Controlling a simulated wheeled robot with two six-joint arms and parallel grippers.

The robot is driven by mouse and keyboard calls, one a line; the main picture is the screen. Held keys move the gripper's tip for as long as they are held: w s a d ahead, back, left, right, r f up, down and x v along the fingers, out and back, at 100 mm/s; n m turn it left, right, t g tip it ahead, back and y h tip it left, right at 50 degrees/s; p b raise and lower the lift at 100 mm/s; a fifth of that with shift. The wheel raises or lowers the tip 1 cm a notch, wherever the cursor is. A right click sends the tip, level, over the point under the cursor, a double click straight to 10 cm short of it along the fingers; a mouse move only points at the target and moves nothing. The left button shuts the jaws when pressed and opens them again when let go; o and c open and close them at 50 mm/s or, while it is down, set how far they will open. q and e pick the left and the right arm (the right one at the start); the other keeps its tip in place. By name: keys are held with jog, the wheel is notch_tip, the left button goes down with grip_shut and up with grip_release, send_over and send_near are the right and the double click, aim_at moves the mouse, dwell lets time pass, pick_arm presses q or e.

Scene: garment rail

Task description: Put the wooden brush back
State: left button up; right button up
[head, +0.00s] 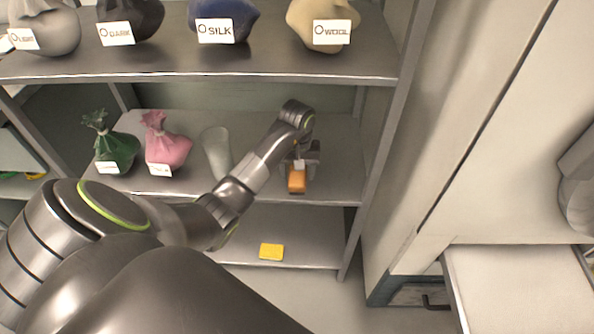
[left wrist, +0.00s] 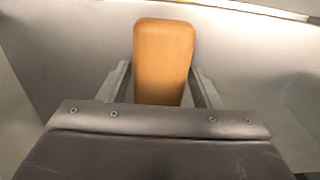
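The wooden brush (head: 297,180) shows as an orange-brown block at the right end of the middle shelf (head: 335,183), near its front edge. My left gripper (head: 300,165) reaches over that shelf and is shut on the brush. In the left wrist view the brush (left wrist: 163,60) stands out between the two fingers (left wrist: 160,72), which close in on its sides. Its bristles do not show. I cannot tell whether the brush touches the shelf. My right gripper is out of view.
A translucent container (head: 216,152), a pink bag (head: 166,146) and a green bag (head: 116,150) stand left on the middle shelf. Labelled bags, such as the wool one (head: 322,22), line the upper shelf. A yellow block (head: 271,252) lies on the lower shelf. A cabinet (head: 480,120) stands right.

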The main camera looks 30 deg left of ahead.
pick_arm(q)
jog(key=shift+o, duration=0.7)
jog(key=shift+r, duration=0.2)
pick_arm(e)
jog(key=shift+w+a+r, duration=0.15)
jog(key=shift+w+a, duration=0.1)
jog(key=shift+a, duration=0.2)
pick_arm(q)
jog(key=shift+r+p, duration=0.3)
jog(key=shift+r, duration=0.05)
notch_tip(320, 180, up, 5)
jog(key=shift+r+p, duration=0.15)
jog(key=shift+p, duration=0.3)
jog(key=shift+r+p, duration=0.35)
jog(key=shift+p, duration=0.1)
jog(key=shift+r+p, duration=0.4)
jog(key=shift+p, duration=0.05)
jog(key=shift+r, duration=0.1)
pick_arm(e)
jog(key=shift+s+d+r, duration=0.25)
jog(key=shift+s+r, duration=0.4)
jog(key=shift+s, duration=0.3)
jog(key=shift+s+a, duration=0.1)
